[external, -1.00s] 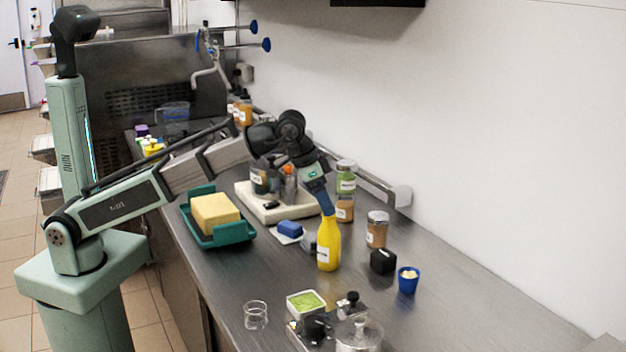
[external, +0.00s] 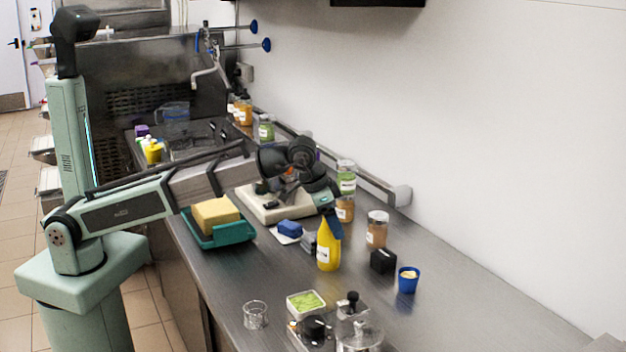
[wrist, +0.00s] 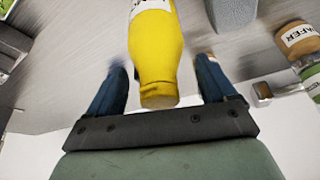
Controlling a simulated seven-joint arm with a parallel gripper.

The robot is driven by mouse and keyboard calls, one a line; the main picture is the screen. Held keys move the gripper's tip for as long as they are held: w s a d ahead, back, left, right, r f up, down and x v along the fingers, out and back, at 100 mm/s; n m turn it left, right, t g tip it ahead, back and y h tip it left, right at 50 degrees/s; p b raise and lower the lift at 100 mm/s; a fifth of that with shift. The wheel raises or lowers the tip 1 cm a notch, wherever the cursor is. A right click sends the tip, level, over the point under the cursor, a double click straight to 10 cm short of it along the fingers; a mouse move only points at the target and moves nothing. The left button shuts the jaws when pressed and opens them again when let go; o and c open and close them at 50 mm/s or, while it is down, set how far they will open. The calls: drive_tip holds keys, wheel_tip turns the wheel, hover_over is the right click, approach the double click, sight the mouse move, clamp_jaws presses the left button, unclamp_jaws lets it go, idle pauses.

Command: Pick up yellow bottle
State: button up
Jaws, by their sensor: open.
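The yellow bottle (external: 328,248) stands upright on the steel counter, with a white label on its side. In the wrist view the yellow bottle (wrist: 155,55) lies between the two blue fingers of my gripper (wrist: 160,90). The fingers are apart, one on each side of the bottle's upper part, and a gap shows beside each. In the external view my gripper (external: 333,222) is at the bottle's neck and partly covers it.
A black box (external: 383,261), a blue cup (external: 409,280) and a jar (external: 377,230) stand right of the bottle. A blue block (external: 290,228) lies to its left. A teal tray (external: 235,234) holds a yellow block.

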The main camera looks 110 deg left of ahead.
drive_tip(key=shift+c, duration=0.5)
clamp_jaws()
